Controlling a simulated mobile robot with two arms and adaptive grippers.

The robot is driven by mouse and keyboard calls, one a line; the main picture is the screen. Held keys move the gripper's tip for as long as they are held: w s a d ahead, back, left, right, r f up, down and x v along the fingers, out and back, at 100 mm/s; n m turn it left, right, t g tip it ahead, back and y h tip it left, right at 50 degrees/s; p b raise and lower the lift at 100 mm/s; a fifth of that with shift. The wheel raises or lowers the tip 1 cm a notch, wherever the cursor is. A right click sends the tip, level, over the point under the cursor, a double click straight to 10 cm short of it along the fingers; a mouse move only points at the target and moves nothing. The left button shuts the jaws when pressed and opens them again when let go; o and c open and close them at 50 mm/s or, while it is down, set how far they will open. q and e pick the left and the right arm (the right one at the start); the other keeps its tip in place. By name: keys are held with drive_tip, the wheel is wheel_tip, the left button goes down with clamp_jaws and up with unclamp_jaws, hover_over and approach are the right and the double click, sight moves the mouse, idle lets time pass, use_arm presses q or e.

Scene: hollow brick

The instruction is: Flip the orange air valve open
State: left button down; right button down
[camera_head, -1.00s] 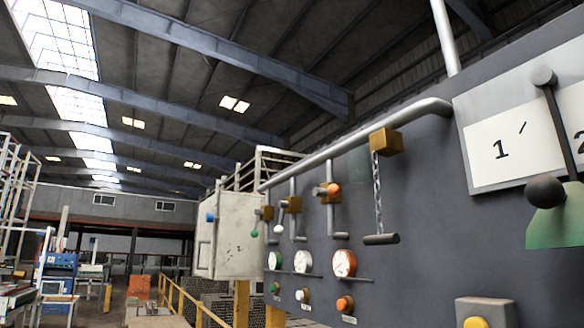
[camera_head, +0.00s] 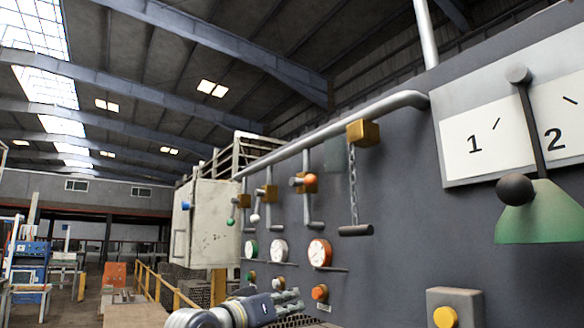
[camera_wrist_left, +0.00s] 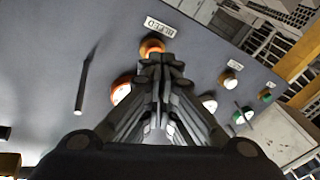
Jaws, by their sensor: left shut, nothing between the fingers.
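The orange air valve (camera_head: 304,183) is a brass block on a thin pipe, with a short silver stem and an orange ball, high on the dark grey panel. Beside it to the left are similar valves with a white ball (camera_head: 254,218) and a green ball (camera_head: 231,221). My left gripper (camera_head: 297,300) is at the bottom of the head view, below the valves and apart from them. It is shut and empty. In the left wrist view its closed fingers (camera_wrist_left: 160,65) point toward an orange button (camera_wrist_left: 152,46) under a BLEED label. My right gripper is not in view.
Below the valves are round gauges, one with an orange rim (camera_head: 320,253), and an orange button (camera_head: 320,292). A chain with a dark bar (camera_head: 355,230) hangs to the right. A yellow button box (camera_head: 455,308) and a numbered dial with a lever (camera_head: 530,125) are further right.

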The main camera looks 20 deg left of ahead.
use_arm(q)
drive_tip(key=s+a+r+t+h, duration=0.1)
drive_tip(key=s+r, duration=0.3)
drive_tip(key=r, duration=0.5)
drive_tip(key=s+a+r+t+h, duration=0.1)
drive_tip(key=s+r, duration=0.2)
drive_tip(key=r, duration=0.6)
drive_tip(key=s+a+r+t+h, duration=0.1)
drive_tip(key=s+r, duration=0.3)
drive_tip(key=r, duration=0.4)
drive_tip(key=shift+s+a+r+h, duration=0.25)
drive_tip(key=shift+s+r+h, duration=0.05)
drive_tip(key=shift+r+h, duration=0.1)
drive_tip(key=shift+w, duration=0.1)
wheel_tip(320, 180, up, 5)
drive_tip(key=p, duration=0.8)
hover_over(302, 181)
drive_tip(key=s+a, duration=0.3)
drive_tip(key=f, duration=0.1)
drive_tip(key=d+f, duration=0.1)
drive_tip(key=f, duration=0.1)
drive_tip(key=d+f+p, duration=0.1)
drive_tip(key=shift+s+d+f, duration=0.1)
drive_tip(key=shift+s+f, duration=0.05)
drive_tip(key=shift+s, duration=0.05)
drive_tip(key=shift+s+m, duration=0.1)
drive_tip(key=shift+m, duration=0.2)
